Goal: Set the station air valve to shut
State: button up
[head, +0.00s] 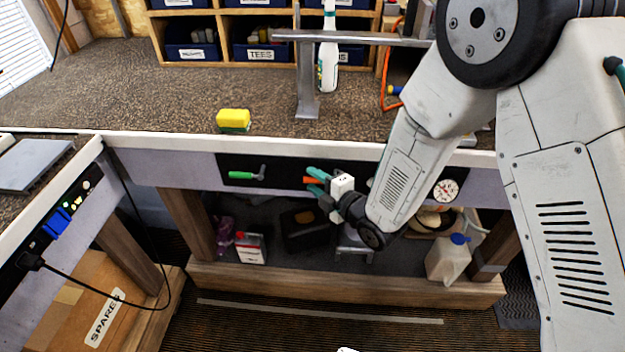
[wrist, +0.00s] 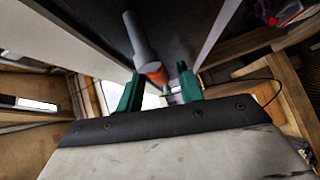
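My gripper (head: 314,180) is at the black panel (head: 280,174) under the bench's front edge. Its two green fingers are apart, one above the other in the head view, with an orange-ended lever (head: 310,181) between them. In the wrist view the fingers of my gripper (wrist: 159,73) stand either side of the orange end (wrist: 155,71) of a grey rod (wrist: 137,38). I cannot tell whether either finger touches it. A green lever (head: 246,175) lies roughly level on the same panel further left. The lever's pivot and any markings are hidden or too small to read.
A pressure gauge (head: 445,190) is on the panel to the right, beyond my arm. A yellow sponge (head: 233,119) and a metal stand (head: 307,80) are on the bench top. A white jug (head: 447,262) and a small can (head: 251,248) stand on the lower shelf.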

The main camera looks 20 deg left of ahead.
jog(key=shift+w+a+f, duration=0.15)
jog(key=shift+w+a, duration=0.15)
jog(key=shift+a, duration=0.25)
grip_shut()
